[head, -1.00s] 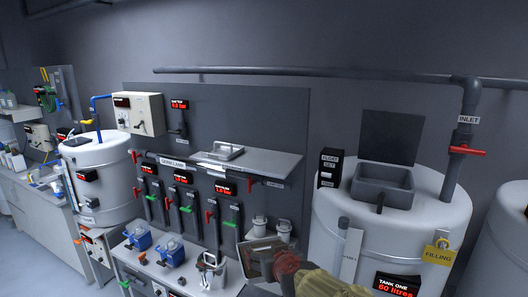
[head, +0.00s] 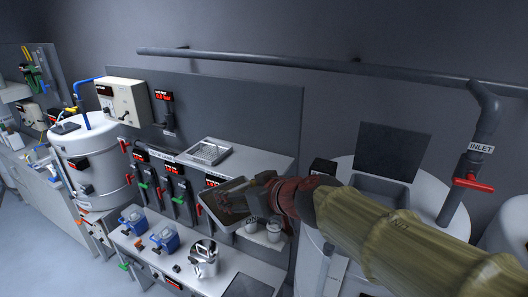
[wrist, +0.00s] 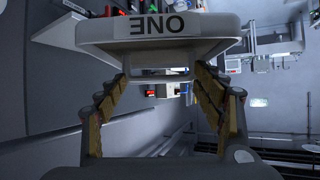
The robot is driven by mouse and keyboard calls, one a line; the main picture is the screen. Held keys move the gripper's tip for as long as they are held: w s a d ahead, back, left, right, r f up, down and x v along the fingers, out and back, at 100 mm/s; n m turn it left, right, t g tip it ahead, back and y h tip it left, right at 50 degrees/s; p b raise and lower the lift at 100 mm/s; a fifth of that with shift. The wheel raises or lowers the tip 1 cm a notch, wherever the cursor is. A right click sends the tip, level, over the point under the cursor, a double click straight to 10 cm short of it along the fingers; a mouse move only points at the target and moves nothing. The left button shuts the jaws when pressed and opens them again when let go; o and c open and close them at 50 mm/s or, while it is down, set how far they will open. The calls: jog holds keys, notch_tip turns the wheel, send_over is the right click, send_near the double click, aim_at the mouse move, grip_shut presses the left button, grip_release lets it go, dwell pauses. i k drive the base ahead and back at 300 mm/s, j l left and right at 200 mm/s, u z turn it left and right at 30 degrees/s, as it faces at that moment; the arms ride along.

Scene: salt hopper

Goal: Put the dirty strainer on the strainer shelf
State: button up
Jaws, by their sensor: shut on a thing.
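The dirty strainer (head: 225,205) is a shallow grey rectangular basket with dark reddish-brown residue inside. It is tilted in the head view, and its label "ONE" shows in the wrist view (wrist: 150,30). My gripper (head: 258,192) is shut on its handle at the right end. In the wrist view my gripper's fingers (wrist: 163,74) stand either side of the handle. The strainer shelf (head: 262,163) is a light grey ledge on the dark back panel. In the head picture the held strainer appears just below and in front of its front edge; the exact gap cannot be told.
Another strainer (head: 208,151), looking clean, lies on the shelf's left part; the right part is bare. Valves with red handles hang below. The bench (head: 190,280) holds blue devices (head: 133,219) and a metal jug (head: 205,258). Tank one, an open box (head: 385,192) and an inlet pipe stand right.

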aim_at(254, 167)
jog(key=i+l, duration=0.7)
jog(key=i, duration=0.1)
